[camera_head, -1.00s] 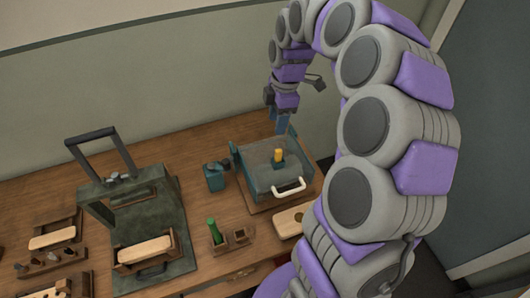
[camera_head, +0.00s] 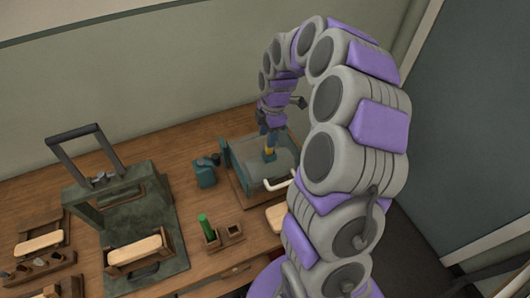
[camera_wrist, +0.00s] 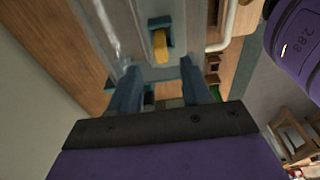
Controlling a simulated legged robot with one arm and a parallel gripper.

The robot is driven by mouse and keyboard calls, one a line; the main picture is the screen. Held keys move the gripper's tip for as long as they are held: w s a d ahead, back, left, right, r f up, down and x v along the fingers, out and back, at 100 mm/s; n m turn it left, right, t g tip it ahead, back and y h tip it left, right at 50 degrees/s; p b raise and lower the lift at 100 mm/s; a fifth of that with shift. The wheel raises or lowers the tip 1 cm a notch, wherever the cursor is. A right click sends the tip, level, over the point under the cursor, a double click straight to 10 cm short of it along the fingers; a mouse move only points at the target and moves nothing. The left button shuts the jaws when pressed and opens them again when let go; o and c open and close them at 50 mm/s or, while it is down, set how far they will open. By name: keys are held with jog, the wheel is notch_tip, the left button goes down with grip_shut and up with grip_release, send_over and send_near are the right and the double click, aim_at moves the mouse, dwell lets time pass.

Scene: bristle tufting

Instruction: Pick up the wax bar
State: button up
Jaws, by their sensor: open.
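The wax bar, which I take to be the short yellow bar (camera_head: 269,153), stands in a small teal socket on top of the grey-topped teal box (camera_head: 247,172). In the wrist view the yellow bar (camera_wrist: 160,44) shows just beyond my fingertips, with the socket around its base. My gripper (camera_wrist: 160,74) is open, with one teal finger on each side and nothing between them. In the head view my gripper (camera_head: 271,141) points down close above the bar. Whether a finger touches the bar or socket cannot be told.
The box has a white handle (camera_head: 280,182) at its front. A small teal device (camera_head: 205,171) stands left of it. A wooden holder with a green stick (camera_head: 207,227) sits in front. A dark green press frame (camera_head: 120,215) stands further left.

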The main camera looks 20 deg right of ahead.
aim_at(269, 151)
jog(key=shift+s+d+f+b, duration=0.1)
jog(key=shift+d+f+b, duration=0.2)
jog(key=shift+d+f, duration=0.8)
jog(key=a+f, duration=0.2)
jog(key=f, duration=0.1)
jog(key=shift+b, duration=0.4)
jog(key=shift+a+f, duration=0.1)
jog(key=shift+a, duration=0.4)
jog(key=shift+d, duration=0.8)
jog(key=c, duration=0.3)
jog(key=shift+d, duration=0.35)
jog(key=c, duration=0.3)
jog(key=shift+a, duration=0.45)
grip_shut()
jog(key=shift+a, duration=0.35)
jog(key=shift+d, duration=0.15)
